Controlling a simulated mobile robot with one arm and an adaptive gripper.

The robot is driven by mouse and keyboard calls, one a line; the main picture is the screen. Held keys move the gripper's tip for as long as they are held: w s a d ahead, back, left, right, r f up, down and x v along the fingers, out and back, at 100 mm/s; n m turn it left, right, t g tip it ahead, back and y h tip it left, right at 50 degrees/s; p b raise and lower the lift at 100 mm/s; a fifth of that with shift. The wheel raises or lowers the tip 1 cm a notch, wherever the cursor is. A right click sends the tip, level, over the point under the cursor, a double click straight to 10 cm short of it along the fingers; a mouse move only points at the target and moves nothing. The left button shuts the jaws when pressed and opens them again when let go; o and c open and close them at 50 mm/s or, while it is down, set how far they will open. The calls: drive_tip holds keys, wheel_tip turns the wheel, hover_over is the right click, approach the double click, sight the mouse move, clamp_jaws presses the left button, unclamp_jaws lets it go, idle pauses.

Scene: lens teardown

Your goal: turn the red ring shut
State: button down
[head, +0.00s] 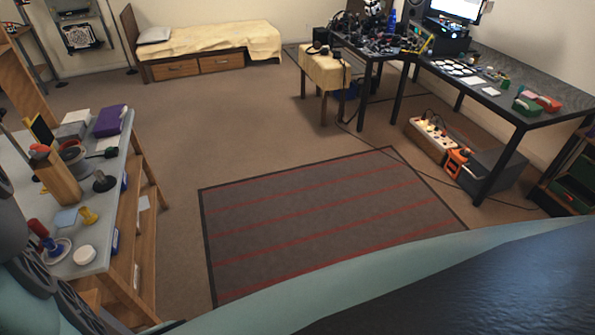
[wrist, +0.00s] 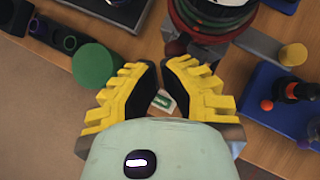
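In the wrist view a red ring (wrist: 184,28) runs around a dark, round, lens-like body with green bands (wrist: 218,12) at the top edge. The picture cuts the body off, and I cannot tell how far the ring is turned. My gripper (wrist: 160,66) has yellow ribbed fingers with black pads. They lean toward each other with a narrow gap between the tips and nothing held. The gripper is just below the ring in the picture, apart from it. In the head view I cannot make out the ring or the gripper for certain.
In the wrist view a green cylinder (wrist: 95,66) stands left of the fingers. A blue tray (wrist: 262,88) with black and orange parts and a yellow cylinder (wrist: 293,54) are at right. In the head view a cluttered bench (head: 105,258) is at left; the striped mat (head: 300,230) is clear.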

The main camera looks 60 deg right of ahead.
drive_tip(key=shift+s+a+m+t+p, duration=0.3)
drive_tip(key=shift+s+a+m+t, duration=0.1)
drive_tip(key=shift+m, duration=0.3)
idle(3.9)
drive_tip(key=shift+w, duration=0.85)
